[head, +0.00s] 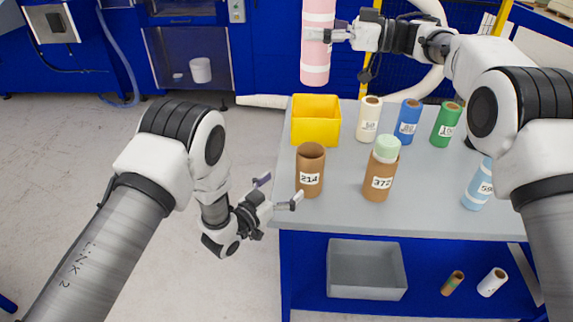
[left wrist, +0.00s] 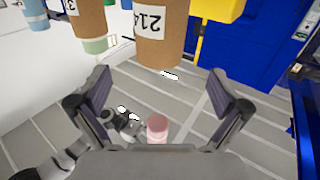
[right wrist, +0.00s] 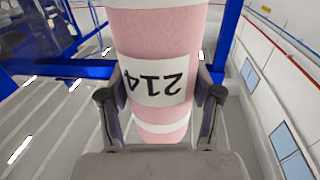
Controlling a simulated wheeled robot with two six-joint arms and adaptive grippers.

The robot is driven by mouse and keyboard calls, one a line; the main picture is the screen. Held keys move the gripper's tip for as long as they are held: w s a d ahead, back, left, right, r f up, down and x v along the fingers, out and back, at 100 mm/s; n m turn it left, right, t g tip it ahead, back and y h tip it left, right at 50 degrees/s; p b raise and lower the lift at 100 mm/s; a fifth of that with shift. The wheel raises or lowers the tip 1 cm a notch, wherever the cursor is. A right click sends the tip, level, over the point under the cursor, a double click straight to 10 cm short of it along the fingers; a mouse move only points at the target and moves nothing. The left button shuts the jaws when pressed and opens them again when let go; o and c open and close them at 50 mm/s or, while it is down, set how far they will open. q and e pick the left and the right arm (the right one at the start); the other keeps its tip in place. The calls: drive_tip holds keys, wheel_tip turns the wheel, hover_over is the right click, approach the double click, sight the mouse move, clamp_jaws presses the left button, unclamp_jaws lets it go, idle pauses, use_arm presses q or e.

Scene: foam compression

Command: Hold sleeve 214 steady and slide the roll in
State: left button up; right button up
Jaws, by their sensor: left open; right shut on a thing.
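The brown sleeve 214 (head: 310,172) stands upright on the grey table near its left front edge. Its top looks open. It also shows at the top of the left wrist view (left wrist: 160,38). My left gripper (head: 279,191) is open and empty, just left of and in front of the sleeve, apart from it. The pink roll (head: 316,50) with white bands hangs upright above the table's back edge. My right gripper (head: 318,36) is shut on it; the right wrist view shows the roll (right wrist: 165,45) between the fingers, labelled 214.
A yellow bin (head: 316,130) stands behind the sleeve. Brown sleeve 372 (head: 378,185), with a green roll (head: 387,147) in its top, stands to the right. White, blue and green sleeves stand farther back right. A grey tray (head: 367,285) sits on the lower shelf.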

sight(318, 155)
use_arm(q)
drive_tip(key=x, duration=1.1)
drive_tip(key=shift+w+d+r, duration=0.1)
drive_tip(key=shift+w+d, duration=0.15)
drive_tip(key=shift+w, duration=0.05)
drive_tip(key=c, duration=1.1)
use_arm(e)
drive_tip(key=shift+d, duration=0.1)
drive_tip(key=f+m+t, duration=0.1)
drive_tip(key=f, duration=0.1)
drive_tip(key=a+f+m+t+h, duration=0.1)
drive_tip(key=f, duration=0.1)
drive_tip(key=f+m+t, duration=0.1)
drive_tip(key=f+t, duration=0.1)
drive_tip(key=shift+w+a, duration=0.3)
use_arm(q)
drive_tip(key=shift+a, duration=0.1)
use_arm(e)
wheel_tip(318, 155, down, 12)
drive_tip(key=d+m+t+h, duration=0.1)
drive_tip(key=m+t+h, duration=0.1)
drive_tip(key=m+t, duration=0.1)
drive_tip(key=shift+s+d+t+h, duration=0.3)
drive_tip(key=shift+d+t+h, duration=0.1)
drive_tip(key=shift+t, duration=0.4)
